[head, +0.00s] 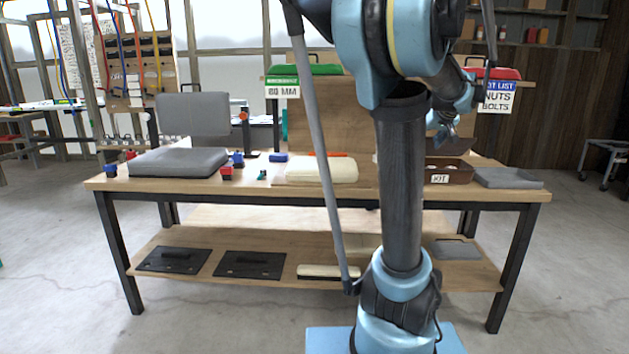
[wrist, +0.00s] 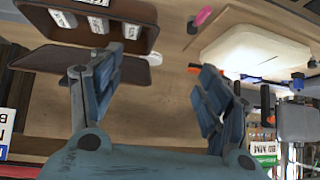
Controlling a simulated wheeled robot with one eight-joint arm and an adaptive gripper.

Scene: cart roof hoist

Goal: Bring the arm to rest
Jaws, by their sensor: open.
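My gripper (wrist: 155,95) is open in the wrist view, its two blue-grey fingers spread apart with only wooden surface seen between them. In the head view my gripper (head: 446,132) is small and partly behind my arm, above the right part of the workbench (head: 270,193). A brown tray labelled KIT (head: 447,176) lies below it. In the wrist view the tray (wrist: 140,38) is at the upper left and holds white labelled pieces. It looks apart from the fingers.
A cream pad (head: 320,170) lies mid-bench and a grey seat (head: 178,161) on the left. A grey slab (head: 508,178) is at the right end. Signs reading 80 MM (head: 282,91) and NUTS BOLTS (head: 496,98) stand behind. Black plates (head: 250,264) lie on the lower shelf.

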